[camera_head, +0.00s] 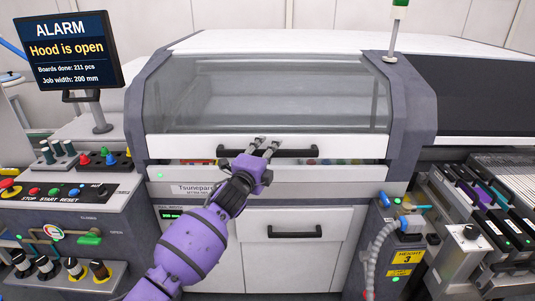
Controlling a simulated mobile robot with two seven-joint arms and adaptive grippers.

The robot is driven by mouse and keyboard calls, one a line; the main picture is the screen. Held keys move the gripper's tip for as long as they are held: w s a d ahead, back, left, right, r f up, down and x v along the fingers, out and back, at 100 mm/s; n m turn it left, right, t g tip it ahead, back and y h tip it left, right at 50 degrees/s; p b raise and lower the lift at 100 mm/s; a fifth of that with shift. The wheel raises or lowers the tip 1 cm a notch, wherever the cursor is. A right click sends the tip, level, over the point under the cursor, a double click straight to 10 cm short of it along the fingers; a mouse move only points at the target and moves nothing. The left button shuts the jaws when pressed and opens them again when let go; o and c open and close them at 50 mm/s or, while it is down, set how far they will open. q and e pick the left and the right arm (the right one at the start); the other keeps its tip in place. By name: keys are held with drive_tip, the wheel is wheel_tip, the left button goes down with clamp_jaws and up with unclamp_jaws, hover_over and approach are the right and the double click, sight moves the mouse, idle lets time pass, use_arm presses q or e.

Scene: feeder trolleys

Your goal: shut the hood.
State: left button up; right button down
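The hood (270,95) is a large clear window with a white lower frame and a long black handle (295,153). A narrow gap shows under the white frame, with small coloured parts visible in it. The monitor (65,50) reads "ALARM, Hood is open". My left gripper (268,143), on a purple arm from below, is at the middle-left of the handle. Its two fingers are apart and overlap the handle in the picture; I cannot tell whether they touch it. My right gripper is not in view.
A control panel (60,192) with buttons and knobs stands at the left. Feeder trolleys (480,215) with several slots stand at the right, beside a grey hose (378,250). A white door with a black handle (294,232) is below the hood. A signal lamp pole (394,35) rises at the hood's top right.

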use_arm(q)
drive_tip(key=shift+s, duration=0.1)
drive_tip(key=shift+s+a+f, duration=0.1)
drive_tip(key=shift+s+a, duration=0.05)
drive_tip(key=shift+s, duration=0.1)
drive_tip(key=v, duration=1.1)
drive_tip(key=shift+s, duration=0.2)
